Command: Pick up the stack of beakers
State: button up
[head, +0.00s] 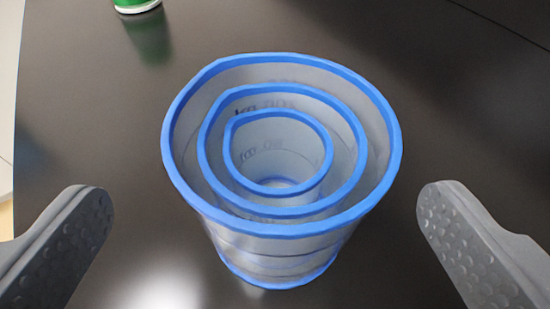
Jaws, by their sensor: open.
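The stack of beakers (278,238) stands upright on the dark table, in the middle of the head view. It is three nested clear beakers with blue rims, the smaller ones inside the largest. Faint markings show on the inner walls. My gripper (265,225) is open, with one grey textured finger at the left and one at the right. The stack is between the fingers in the picture, with a clear gap on each side. Neither finger touches it.
The dark, glossy table top (90,120) is bare around the stack. A green object (136,5) with a pale base stands at the top left, cut off by the frame. The table's left edge runs down the left side of the view.

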aim_at(279, 124)
jog(key=x, duration=0.4)
jog(key=shift+w+d+r, duration=0.1)
jog(key=shift+w+d, duration=0.1)
jog(key=shift+d, duration=0.1)
jog(key=shift+w+f, duration=0.25)
jog(key=shift+w, duration=0.3)
jog(key=shift+c, duration=0.3)
jog(key=c, duration=1)
